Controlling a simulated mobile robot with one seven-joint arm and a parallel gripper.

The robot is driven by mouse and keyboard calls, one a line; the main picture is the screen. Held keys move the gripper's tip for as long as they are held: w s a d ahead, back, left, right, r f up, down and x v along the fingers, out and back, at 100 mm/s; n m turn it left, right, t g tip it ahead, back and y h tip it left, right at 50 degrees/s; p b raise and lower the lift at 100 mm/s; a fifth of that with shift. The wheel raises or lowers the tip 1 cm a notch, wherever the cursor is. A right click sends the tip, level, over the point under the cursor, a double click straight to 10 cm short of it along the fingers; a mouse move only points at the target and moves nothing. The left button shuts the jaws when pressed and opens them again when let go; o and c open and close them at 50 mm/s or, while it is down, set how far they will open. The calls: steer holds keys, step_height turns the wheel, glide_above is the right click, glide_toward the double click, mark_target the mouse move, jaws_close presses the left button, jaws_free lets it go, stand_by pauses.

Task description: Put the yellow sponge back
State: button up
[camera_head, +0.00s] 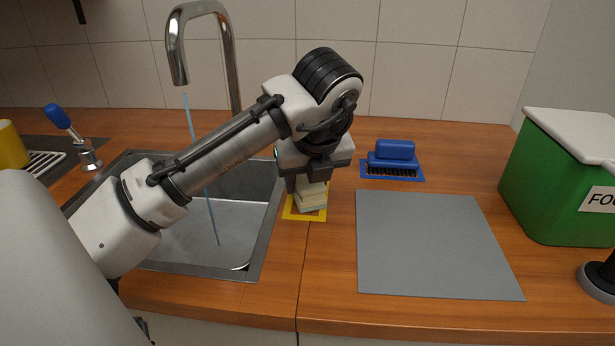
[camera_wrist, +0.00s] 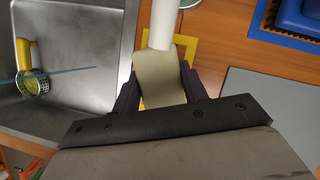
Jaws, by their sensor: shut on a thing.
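My gripper (camera_head: 308,180) is shut on a pale yellowish sponge (camera_head: 313,199), low over the yellow square (camera_head: 290,213) on the counter right of the sink. In the wrist view, the sponge (camera_wrist: 160,72) sits between the two dark fingers, and part of the yellow square (camera_wrist: 186,48) shows beyond it. The fingers hide part of the sponge. I cannot tell whether the sponge touches the square.
The sink (camera_head: 257,232) with running water (camera_head: 207,190) is on the left, with a yellow-handled tool (camera_wrist: 26,58) inside. A blue brush (camera_head: 394,153) lies behind a grey mat (camera_head: 430,245). A green bin (camera_head: 555,185) stands at right. A white cylinder (camera_wrist: 163,22) shows beyond the sponge.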

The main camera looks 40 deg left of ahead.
steer(key=o, duration=0.9)
steer(key=p+v, duration=0.1)
steer(key=v, duration=1.1)
steer(key=shift+r+p, duration=0.15)
steer(key=shift+p, duration=0.25)
